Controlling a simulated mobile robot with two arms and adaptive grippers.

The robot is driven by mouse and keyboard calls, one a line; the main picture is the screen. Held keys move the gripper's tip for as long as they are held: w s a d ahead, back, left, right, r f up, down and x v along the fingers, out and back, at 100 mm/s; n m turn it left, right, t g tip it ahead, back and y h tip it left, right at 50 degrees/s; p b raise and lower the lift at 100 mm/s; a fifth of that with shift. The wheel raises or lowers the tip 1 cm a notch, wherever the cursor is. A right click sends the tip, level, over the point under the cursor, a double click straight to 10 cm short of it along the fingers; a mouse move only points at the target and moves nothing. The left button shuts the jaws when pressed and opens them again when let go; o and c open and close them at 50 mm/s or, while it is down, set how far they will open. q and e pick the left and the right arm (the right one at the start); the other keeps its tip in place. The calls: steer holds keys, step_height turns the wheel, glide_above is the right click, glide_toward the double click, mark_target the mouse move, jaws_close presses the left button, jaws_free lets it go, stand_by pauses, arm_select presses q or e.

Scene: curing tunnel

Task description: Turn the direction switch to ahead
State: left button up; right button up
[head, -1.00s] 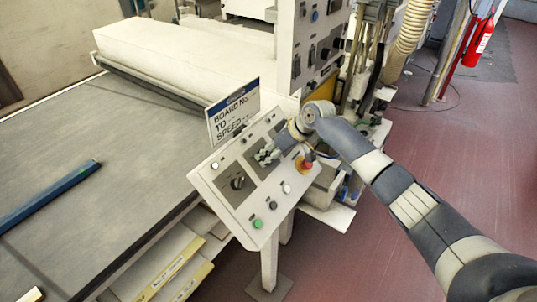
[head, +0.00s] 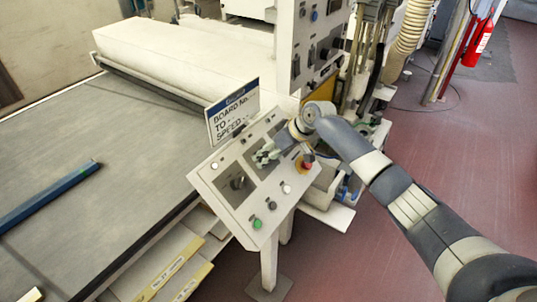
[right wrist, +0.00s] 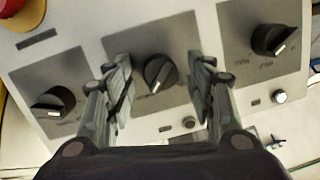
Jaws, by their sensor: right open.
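The tilted white control panel (head: 220,200) carries black rotary switches on grey plates. In the right wrist view there are a left switch (right wrist: 55,102), a middle switch (right wrist: 160,74) and a right switch (right wrist: 273,38), each with a pale pointer mark. Their labels are too small to read, so I cannot tell which is the direction switch. My right gripper (head: 264,156) is open over the panel, its fingers on either side of the middle switch, with a gap on both sides. It hides that switch in the head view. My left gripper is out of view.
A red emergency button (head: 306,162) sits beside the gripper on the panel. A green button (head: 257,224) is at the panel's lower edge. A sign (head: 233,110) stands behind the panel. A conveyor bed (head: 110,150) with a blue bar (head: 50,196) lies left.

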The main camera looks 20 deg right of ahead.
steer(key=shift+r, duration=0.1)
steer(key=v, duration=1.1)
steer(key=shift+d+r, duration=0.2)
steer(key=shift+r, duration=0.1)
steer(key=shift+s, duration=0.1)
